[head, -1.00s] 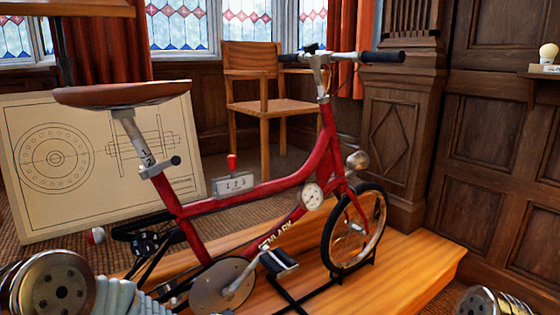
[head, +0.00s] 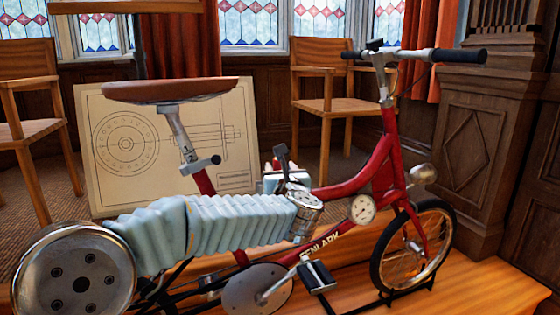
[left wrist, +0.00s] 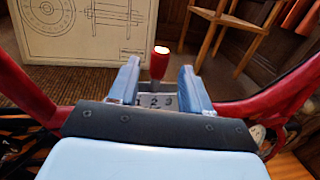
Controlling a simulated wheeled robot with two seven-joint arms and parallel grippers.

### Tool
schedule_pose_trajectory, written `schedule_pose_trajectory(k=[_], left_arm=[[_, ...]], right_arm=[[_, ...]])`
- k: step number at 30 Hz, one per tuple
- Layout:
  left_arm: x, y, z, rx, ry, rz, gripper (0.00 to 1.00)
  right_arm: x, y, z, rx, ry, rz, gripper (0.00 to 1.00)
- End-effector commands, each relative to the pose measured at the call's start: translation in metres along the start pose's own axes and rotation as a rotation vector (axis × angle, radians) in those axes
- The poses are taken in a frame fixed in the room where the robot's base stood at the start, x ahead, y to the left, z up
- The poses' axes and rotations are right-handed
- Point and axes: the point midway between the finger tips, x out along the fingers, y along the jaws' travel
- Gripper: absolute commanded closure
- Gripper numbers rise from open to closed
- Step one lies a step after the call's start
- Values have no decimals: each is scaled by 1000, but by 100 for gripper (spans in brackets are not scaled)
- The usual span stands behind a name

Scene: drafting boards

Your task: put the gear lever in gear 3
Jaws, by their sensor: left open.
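The gear lever has a red knob (left wrist: 160,58) and stands in a small grey plate marked 1 2 3 (left wrist: 155,101) on the red bicycle frame. Its stem appears close to the 2. My left gripper (left wrist: 160,67) is open, with one finger on each side of the lever in the left wrist view. Both fingers look apart from the knob; I cannot tell the depth exactly. In the head view my left gripper (head: 275,181) is at the frame tube, and my own arm hides most of the plate. My right gripper is out of view.
The red bicycle (head: 362,182) stands on a wooden platform (head: 470,290). Its saddle (head: 170,90) and handlebar (head: 458,56) rise on either side of the lever. A drawing board (head: 98,185) and a chair (head: 335,104) stand behind.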

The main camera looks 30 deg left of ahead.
Motion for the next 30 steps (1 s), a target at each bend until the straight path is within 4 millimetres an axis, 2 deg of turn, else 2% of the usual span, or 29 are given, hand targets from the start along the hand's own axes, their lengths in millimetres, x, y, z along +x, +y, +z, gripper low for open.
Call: schedule_pose_trajectory(k=[3, 7, 12, 19, 28, 30], left_arm=[[24, 0, 1, 2, 2, 1, 52], [40, 0, 0, 1, 1, 0, 52], [48, 0, 0, 2, 0, -1, 52], [48, 0, -1, 2, 0, -1, 52], [48, 0, -1, 2, 0, -2, 97], [48, 0, -1, 2, 0, -2, 100]], right_arm=[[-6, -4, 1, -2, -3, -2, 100], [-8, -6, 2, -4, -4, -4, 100], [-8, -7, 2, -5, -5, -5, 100], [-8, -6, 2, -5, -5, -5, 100], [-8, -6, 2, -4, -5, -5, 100], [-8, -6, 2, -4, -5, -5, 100]])
